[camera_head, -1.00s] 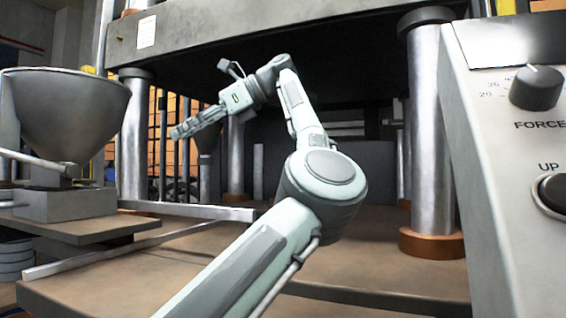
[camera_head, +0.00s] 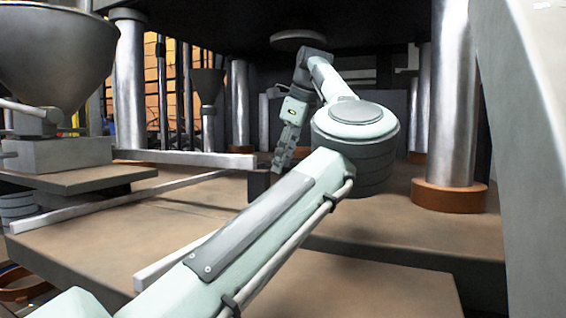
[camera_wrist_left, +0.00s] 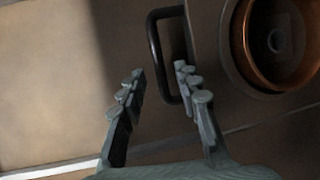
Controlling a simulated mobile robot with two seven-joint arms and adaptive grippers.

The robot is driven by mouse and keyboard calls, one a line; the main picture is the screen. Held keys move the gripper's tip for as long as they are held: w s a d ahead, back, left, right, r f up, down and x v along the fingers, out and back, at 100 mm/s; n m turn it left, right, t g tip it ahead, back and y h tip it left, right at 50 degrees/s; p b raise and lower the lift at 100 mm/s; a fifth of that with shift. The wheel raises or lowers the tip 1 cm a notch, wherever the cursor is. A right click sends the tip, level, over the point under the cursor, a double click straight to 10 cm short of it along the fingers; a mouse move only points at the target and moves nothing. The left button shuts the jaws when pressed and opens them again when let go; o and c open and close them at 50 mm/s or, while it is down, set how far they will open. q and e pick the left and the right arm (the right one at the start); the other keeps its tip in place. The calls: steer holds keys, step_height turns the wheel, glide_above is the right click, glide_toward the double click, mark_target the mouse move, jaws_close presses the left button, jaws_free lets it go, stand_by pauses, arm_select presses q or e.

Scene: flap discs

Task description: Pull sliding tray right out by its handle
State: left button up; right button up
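My left gripper (camera_head: 284,165) points down near the middle of the head view. In the left wrist view my left gripper (camera_wrist_left: 161,76) is open and empty, its two fingers apart. The black U-shaped handle (camera_wrist_left: 153,35) lies just beyond the fingertips, close to the right finger and not gripped. It is fixed to the edge of a dark tray (camera_wrist_left: 208,30) at the right. A round copper-rimmed part (camera_wrist_left: 243,62) sits on that tray. In the head view I cannot make out the handle for sure. My right gripper is not in view.
A metal column (camera_head: 452,100) with a copper-coloured base stands right of my arm. A grey hopper (camera_head: 55,60) stands at the left. A pale rail (camera_head: 190,158) runs toward my gripper from the left. Brown flat surfaces (camera_head: 120,240) spread below; the front left is fairly clear.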

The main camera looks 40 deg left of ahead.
arm_select(q)
steer(key=shift+a+f, duration=0.1)
steer(key=shift+c, duration=0.5)
jaws_close()
